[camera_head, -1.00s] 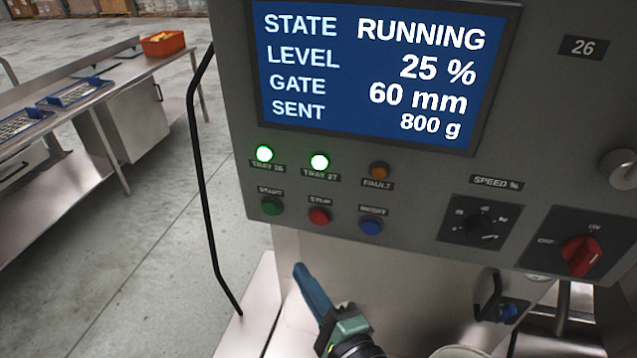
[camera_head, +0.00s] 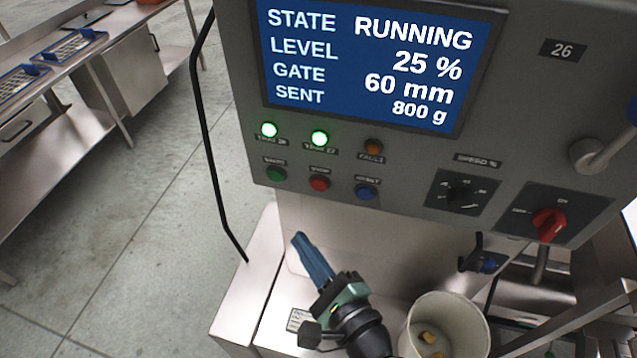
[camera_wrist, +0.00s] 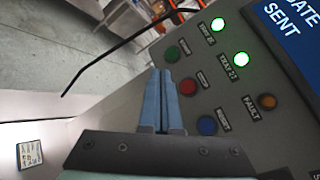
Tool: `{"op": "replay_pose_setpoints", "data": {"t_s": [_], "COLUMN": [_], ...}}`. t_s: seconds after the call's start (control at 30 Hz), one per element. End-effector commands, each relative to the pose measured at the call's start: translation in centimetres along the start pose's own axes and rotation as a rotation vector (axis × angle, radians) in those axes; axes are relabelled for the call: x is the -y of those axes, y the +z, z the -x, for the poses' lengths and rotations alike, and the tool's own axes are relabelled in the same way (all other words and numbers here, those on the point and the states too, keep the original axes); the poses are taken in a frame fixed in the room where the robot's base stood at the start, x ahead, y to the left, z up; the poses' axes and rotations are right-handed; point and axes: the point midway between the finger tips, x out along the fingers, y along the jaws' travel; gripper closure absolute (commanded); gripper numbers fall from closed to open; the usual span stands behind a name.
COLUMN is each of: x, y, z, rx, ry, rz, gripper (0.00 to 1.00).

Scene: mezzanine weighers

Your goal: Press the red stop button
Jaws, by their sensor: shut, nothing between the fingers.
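The red stop button (camera_head: 319,183) sits on the grey control panel (camera_head: 420,165), between the green start button (camera_head: 276,174) and the blue reset button (camera_head: 365,192). My gripper (camera_head: 298,238) is below and in front of the panel, its blue fingers shut and empty, pointing up toward the button row. In the wrist view the shut fingertips (camera_wrist: 161,72) appear just left of the red stop button (camera_wrist: 188,87). They look apart from it. The screen (camera_head: 370,65) reads STATE RUNNING, LEVEL 25 %, GATE 60 mm, SENT 800 g.
Two green tray lamps (camera_head: 319,138) are lit; the orange fault lamp (camera_head: 373,147) looks unlit. A speed dial (camera_head: 461,194) and a red rotary switch (camera_head: 548,223) sit right. A black curved bar (camera_head: 207,140) runs left of the panel. A white bucket (camera_head: 478,305) holds yellowish pieces.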

Motion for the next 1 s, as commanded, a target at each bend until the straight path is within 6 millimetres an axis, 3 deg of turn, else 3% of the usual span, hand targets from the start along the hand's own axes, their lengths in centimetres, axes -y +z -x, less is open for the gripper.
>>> {"op": "replay_pose_setpoints", "data": {"t_s": [0.6,1.0], "x": [3.7,4.4], "y": [-3.8,-4.3], "z": [-5.2,-6.0], "rx": [0.001,0.000], "ry": [0.000,0.000], "rz": [0.003,0.001], "gripper": [1.00,1.00]}}
